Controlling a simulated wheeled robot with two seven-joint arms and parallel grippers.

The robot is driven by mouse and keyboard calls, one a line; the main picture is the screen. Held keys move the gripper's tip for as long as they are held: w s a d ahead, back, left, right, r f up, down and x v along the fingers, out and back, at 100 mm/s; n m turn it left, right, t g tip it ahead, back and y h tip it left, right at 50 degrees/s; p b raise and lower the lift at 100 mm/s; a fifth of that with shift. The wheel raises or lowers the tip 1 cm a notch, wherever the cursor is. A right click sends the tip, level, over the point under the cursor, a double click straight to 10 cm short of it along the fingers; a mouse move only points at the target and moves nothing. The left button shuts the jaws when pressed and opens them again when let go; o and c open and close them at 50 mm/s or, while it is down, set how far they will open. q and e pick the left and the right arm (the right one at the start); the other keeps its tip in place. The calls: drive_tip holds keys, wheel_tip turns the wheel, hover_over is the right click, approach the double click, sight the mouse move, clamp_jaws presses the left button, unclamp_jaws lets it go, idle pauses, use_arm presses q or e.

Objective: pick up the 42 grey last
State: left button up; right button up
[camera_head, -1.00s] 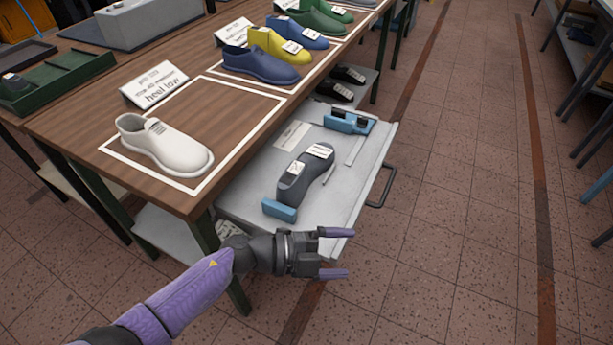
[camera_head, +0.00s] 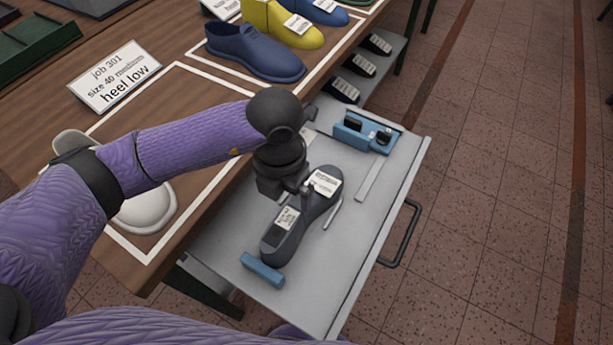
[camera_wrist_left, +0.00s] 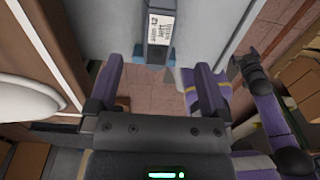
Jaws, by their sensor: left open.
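The grey last (camera_head: 302,218) lies in the open drawer under the table, with white labels on its top. In the left wrist view the last (camera_wrist_left: 160,32) shows a label reading 42, ahead of the fingers. My left gripper (camera_head: 300,194) is over the last, pointing down, its fingers mostly hidden in the head view. In the wrist view the left gripper (camera_wrist_left: 157,78) is open with nothing between its fingers. My right gripper is not in the head view; a dark arm end at the right of the wrist view is too unclear to read.
The grey drawer (camera_head: 228,275) also holds a blue block (camera_head: 262,269), a blue holder (camera_head: 362,135) and a thin strip. A white shoe (camera_head: 148,212), partly behind my arm, and a blue shoe (camera_head: 255,52) stand on the wooden table. A sign (camera_head: 115,78) reads "heel low".

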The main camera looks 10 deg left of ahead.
sight(289, 215)
use_arm(q)
drive_tip(key=shift+w+f, duration=0.15)
drive_tip(key=shift+w, duration=0.15)
drive_tip(key=f+b, duration=0.1)
drive_tip(key=f, duration=0.2)
drive_tip(key=f+b, duration=0.1)
drive_tip(key=f, duration=0.2)
drive_tip(key=f+b, duration=0.1)
drive_tip(key=f, duration=0.2)
drive_tip(key=shift+s+d, duration=0.1)
drive_tip(key=shift+s, duration=0.3)
drive_tip(key=shift+f, duration=0.35)
drive_tip(key=shift+r, duration=0.15)
drive_tip(key=shift+c, duration=1.3)
drive_tip(key=c, duration=1)
clamp_jaws()
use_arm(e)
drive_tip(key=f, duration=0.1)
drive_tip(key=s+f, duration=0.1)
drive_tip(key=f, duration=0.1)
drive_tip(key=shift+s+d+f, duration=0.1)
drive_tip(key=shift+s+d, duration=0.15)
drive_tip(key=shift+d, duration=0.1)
use_arm(q)
drive_tip(key=shift+w, duration=0.1)
